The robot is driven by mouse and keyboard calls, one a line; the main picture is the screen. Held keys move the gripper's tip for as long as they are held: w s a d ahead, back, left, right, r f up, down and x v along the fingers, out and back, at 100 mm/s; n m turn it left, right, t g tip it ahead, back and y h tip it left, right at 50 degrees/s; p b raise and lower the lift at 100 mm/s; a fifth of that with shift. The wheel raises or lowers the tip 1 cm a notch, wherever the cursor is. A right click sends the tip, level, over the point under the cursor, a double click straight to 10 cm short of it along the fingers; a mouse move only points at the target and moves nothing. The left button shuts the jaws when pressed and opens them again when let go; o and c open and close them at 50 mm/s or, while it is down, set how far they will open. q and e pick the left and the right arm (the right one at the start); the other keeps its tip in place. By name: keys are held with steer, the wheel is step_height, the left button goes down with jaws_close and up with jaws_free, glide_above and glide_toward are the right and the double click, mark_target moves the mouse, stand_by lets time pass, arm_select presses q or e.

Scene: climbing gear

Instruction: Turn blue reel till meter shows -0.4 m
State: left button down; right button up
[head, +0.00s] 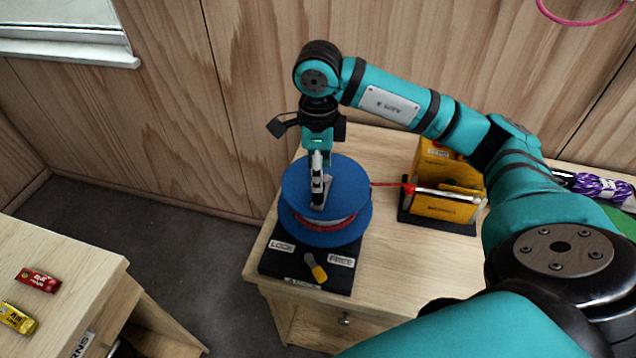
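The blue reel (350,178) stands flat on a black base (278,262) on the wooden cabinet, with red rope (325,228) wound between its flanges. The rope runs right from the reel to a red piece on a pale rod. My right gripper (317,198) points down onto the reel's top, at a grey part (326,189) near its middle. Its fingers are seen edge-on, so I cannot tell whether they grip it. A yellow-tipped lever (318,271) on the base sits between two labels, LOCK at left and one at right. I see no readable meter figure. My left gripper is out of view.
A yellow box-like holder (432,205) on a black base stands right of the reel. A purple-and-white bundle (600,188) lies farther right. Red (38,280) and yellow (16,318) packets lie on another table at left. The wooden wall is close behind.

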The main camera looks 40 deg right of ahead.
steer(key=shift+f+p, duration=0.5)
steer(key=shift+f, duration=2.15)
steer(key=shift+c, duration=0.4)
jaws_close()
steer(key=shift+s+d+f+b, duration=0.1)
steer(key=shift+s+d+b, duration=0.35)
steer(key=shift+s+d, duration=0.2)
steer(key=d+b, duration=0.1)
steer(key=d, duration=0.1)
steer(key=d+b, duration=0.1)
steer(key=d, duration=0.1)
steer(key=d+b, duration=0.1)
steer(key=d, duration=0.2)
steer(key=shift+s, duration=0.25)
steer(key=w+d, duration=0.2)
steer(key=w+d+b, duration=0.1)
steer(key=w, duration=0.2)
steer(key=shift+d, duration=0.35)
steer(key=shift+w, duration=1.3)
steer(key=shift+d, duration=0.1)
